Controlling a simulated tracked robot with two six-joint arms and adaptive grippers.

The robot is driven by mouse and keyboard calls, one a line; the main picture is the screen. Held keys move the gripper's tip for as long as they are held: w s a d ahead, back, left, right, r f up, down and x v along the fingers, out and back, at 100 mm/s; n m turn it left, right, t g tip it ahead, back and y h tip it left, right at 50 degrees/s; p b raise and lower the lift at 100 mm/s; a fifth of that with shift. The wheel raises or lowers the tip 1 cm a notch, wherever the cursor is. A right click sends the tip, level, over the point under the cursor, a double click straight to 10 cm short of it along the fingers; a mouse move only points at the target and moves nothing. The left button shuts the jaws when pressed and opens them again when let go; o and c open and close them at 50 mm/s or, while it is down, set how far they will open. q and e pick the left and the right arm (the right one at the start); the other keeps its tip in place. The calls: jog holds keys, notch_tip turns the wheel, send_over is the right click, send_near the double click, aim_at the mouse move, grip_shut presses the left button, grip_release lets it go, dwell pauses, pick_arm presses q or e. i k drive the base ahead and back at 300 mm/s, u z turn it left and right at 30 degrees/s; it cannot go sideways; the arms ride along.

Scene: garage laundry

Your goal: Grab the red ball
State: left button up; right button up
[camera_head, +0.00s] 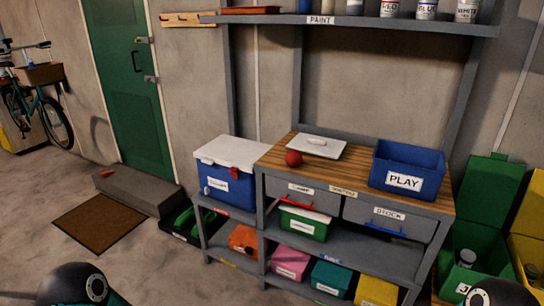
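The red ball (293,158) rests on the wooden top of the workbench (345,181), near its left end. It lies just left of a white flat lid or board (317,147) with a handle; I cannot tell if they touch. Dark rounded parts of my own arms show at the bottom left and bottom right corners, far from the ball. Neither gripper's fingers are in view.
A blue PLAY bin (407,170) stands on the right of the bench top. A blue cooler with a white lid (227,172) is left of the bench. A paint shelf (350,22) hangs above. Green and yellow bins (483,217) stand right.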

aim_at(294, 158)
jog(key=u, duration=0.5)
jog(key=i, duration=2.15)
jog(key=z, duration=0.7)
jog(key=k, duration=0.95)
jog(key=z, duration=0.15)
jog(key=i, duration=0.9)
jog(key=u, duration=0.05)
